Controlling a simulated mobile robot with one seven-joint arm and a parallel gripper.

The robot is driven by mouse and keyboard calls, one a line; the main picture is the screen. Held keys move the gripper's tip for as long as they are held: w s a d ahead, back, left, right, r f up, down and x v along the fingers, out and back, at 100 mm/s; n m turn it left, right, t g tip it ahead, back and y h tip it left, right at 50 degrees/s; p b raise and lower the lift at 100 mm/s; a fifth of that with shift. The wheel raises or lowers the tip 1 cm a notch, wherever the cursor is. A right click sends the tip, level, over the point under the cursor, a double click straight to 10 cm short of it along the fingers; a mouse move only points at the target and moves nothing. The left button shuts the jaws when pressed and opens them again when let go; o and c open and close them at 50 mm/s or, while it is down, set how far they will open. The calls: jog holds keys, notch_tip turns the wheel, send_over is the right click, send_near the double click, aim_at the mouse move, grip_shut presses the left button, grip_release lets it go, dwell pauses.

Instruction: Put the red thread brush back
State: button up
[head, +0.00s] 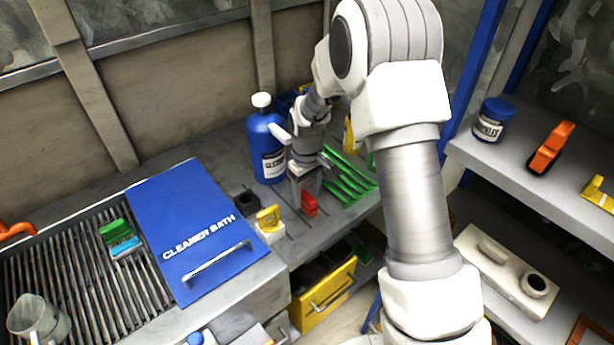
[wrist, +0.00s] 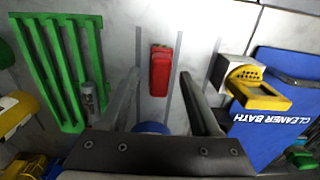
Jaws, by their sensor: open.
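The red brush (head: 309,204) is a small red block-shaped thing on the grey bench, just in front of my gripper (head: 304,178) in the head view. In the wrist view the red brush (wrist: 160,72) lies between two grey strips on the bench. My gripper (wrist: 160,88) is open, with one finger on each side of the brush in the picture. Nothing is held. Whether the fingers are level with the brush or above it, I cannot tell. Its bristles are not visible.
A green slatted rack (head: 348,180) lies right of the brush. A blue bottle (head: 266,142) stands behind. A yellow piece on a white block (head: 268,220) is to the left, before the blue cleaner bath lid (head: 190,215). A green brush (head: 118,234) lies on the grate.

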notch_tip(320, 180, up, 16)
jog(key=s+d+r+m+t, duration=0.1)
jog(key=s+d+r+m, duration=0.15)
jog(key=s+r, duration=0.45)
jog(key=s+d+r+m+t, duration=0.2)
jog(key=s+d, duration=0.1)
jog(key=s, duration=0.6)
jog(key=s+d+r+m+t, duration=0.2)
jog(key=s+d, duration=0.1)
jog(key=s, duration=0.7)
jog(key=shift+d+r+t, duration=0.2)
jog(key=shift+t, duration=0.1)
